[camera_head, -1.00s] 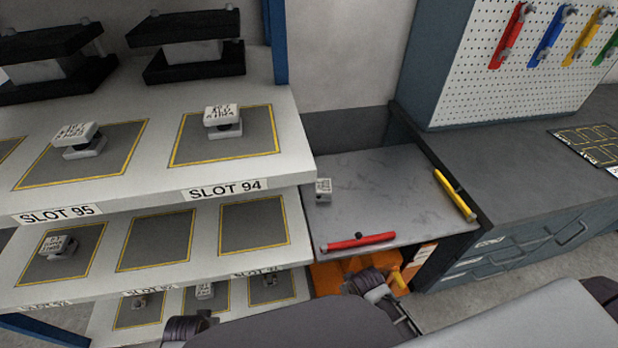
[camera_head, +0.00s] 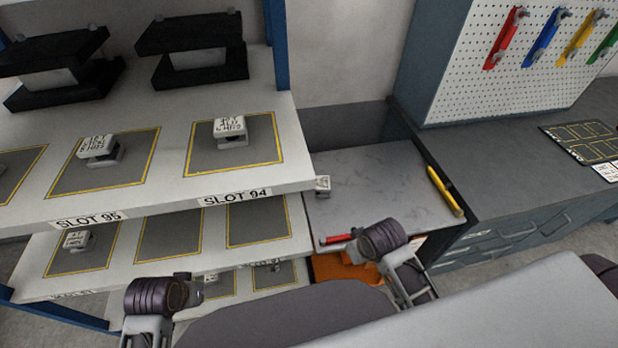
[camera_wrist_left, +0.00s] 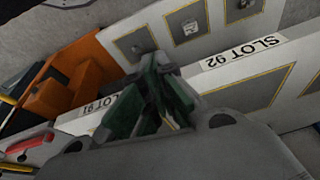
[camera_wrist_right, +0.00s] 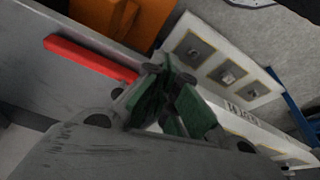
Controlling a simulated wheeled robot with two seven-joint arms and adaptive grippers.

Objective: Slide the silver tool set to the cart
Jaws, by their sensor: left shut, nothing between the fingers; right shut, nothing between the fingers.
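I cannot pick out a silver tool set for certain in any view. A grey-topped unit (camera_head: 370,185), which may be the cart, stands right of the shelves in the head view. It has a yellow bar (camera_head: 445,192) on its right side and a red bar (camera_head: 335,239) along its front, partly hidden by my right arm. The red bar also shows in the right wrist view (camera_wrist_right: 90,58). My left gripper (camera_wrist_left: 155,88) is shut and empty, seen against the lower shelves. My right gripper (camera_wrist_right: 165,75) is shut and empty, seen near the red bar.
White shelves (camera_head: 150,207) with yellow-outlined slots and small labelled blocks fill the left. A small pale block (camera_head: 323,184) is at the unit's left edge. A pegboard (camera_head: 530,50) with coloured tools and a grey workbench (camera_head: 500,150) stand at the right. Orange parts (camera_head: 345,270) lie under the unit.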

